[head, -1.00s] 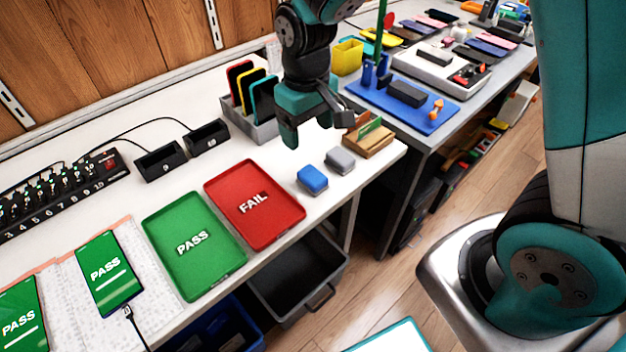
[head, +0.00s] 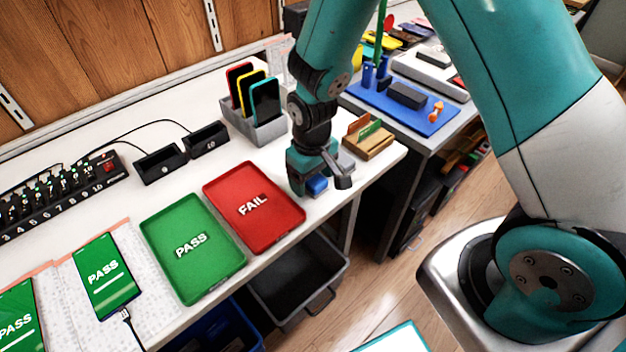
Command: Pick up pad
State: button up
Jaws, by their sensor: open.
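A small blue pad (head: 317,185) lies on the white table to the right of the red FAIL tray. My gripper (head: 320,182) is low over it, pointing down, with its fingers apart. The blue pad shows between the fingers, and the gripper covers part of it. I cannot tell whether a finger touches it. The grey pad that was beside the blue one is hidden behind my gripper.
The red FAIL tray (head: 253,222) is close to the left of my gripper, with the green PASS tray (head: 176,272) beyond it. A grey phone rack (head: 268,134) and a wooden card holder (head: 367,146) stand behind. The table's front edge is close.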

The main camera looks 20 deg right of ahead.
jog(key=c, duration=1)
jog(key=shift+r, duration=0.1)
notch_tip(320, 180, up, 20)
jog(key=p, duration=0.1)
jog(key=shift+p, duration=0.3)
